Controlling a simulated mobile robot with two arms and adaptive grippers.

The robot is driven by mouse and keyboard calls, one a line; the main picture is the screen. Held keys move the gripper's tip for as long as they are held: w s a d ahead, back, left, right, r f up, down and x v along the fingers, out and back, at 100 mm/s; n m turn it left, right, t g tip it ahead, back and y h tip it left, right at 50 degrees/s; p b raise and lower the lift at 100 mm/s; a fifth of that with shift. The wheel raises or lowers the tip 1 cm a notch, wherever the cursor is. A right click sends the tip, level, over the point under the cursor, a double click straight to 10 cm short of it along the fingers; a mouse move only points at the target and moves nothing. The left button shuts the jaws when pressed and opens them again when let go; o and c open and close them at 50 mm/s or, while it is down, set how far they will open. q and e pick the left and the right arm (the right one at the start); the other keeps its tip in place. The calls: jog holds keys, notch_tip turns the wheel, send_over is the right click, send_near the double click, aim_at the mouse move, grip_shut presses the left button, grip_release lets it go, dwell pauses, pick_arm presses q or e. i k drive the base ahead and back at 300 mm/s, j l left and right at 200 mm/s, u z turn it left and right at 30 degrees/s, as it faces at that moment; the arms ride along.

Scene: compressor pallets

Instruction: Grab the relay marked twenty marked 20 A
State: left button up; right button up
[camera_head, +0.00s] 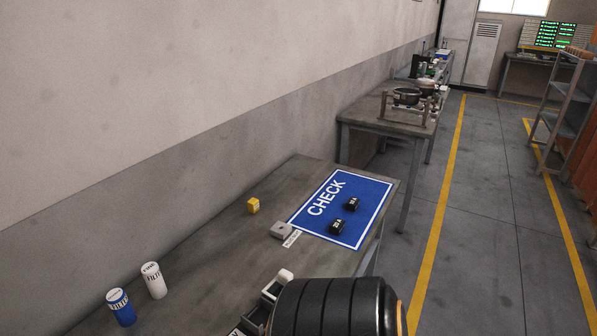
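Two small black blocks with white print lie on the blue CHECK mat (372,206). The farther black block (352,204) is near the mat's middle right, and the nearer black block (337,227) is near its front edge. They look like relays, but the print is too small to read surely, so I cannot tell which is marked 20 A. The blocks stand apart, and nothing touches them from above.
A grey box (281,230) with a white label sits at the mat's left corner. A yellow block (253,206), a white can (153,280) and a blue can (121,307) stand left. Another bench (360,112) stands behind.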

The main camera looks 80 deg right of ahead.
aim_at(337, 225)
jog(key=z, duration=0.4)
jog(key=k+z, duration=0.1)
jog(key=z, duration=0.35)
jog(key=k+z, duration=0.1)
jog(key=z, duration=0.75)
jog(key=k+l+z, duration=0.1)
jog(key=z, duration=0.75)
jog(key=k+l, duration=0.05)
